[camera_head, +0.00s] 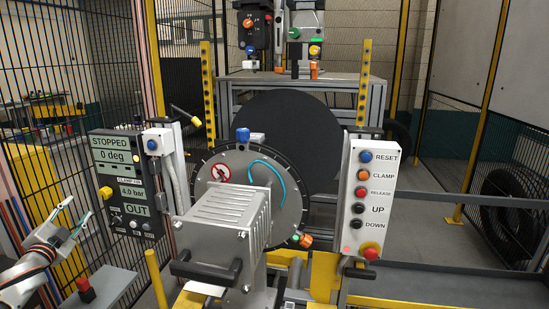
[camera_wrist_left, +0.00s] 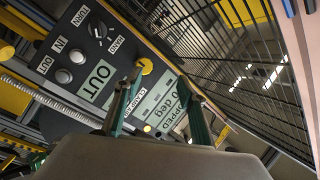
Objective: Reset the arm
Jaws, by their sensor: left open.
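My left gripper (camera_head: 74,213) is at the lower left of the head view, open and empty, left of the dark display panel (camera_head: 125,221) and apart from it. The panel reads STOPPED, 0 deg, 4.0 bar and OUT. A white button box (camera_head: 364,237) has a blue RESET button (camera_head: 366,156), then CLAMP, RELEASE, UP and DOWN, with a red knob below. The grey clamp machine (camera_head: 222,218) stands between them. My right gripper is not in view.
A red button on a grey box (camera_head: 86,290) is near my left gripper. A large black disc (camera_head: 290,135) stands behind the machine. Yellow posts (camera_head: 209,90) and wire fencing surround the area. A dark tray (camera_head: 445,285) is at the lower right.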

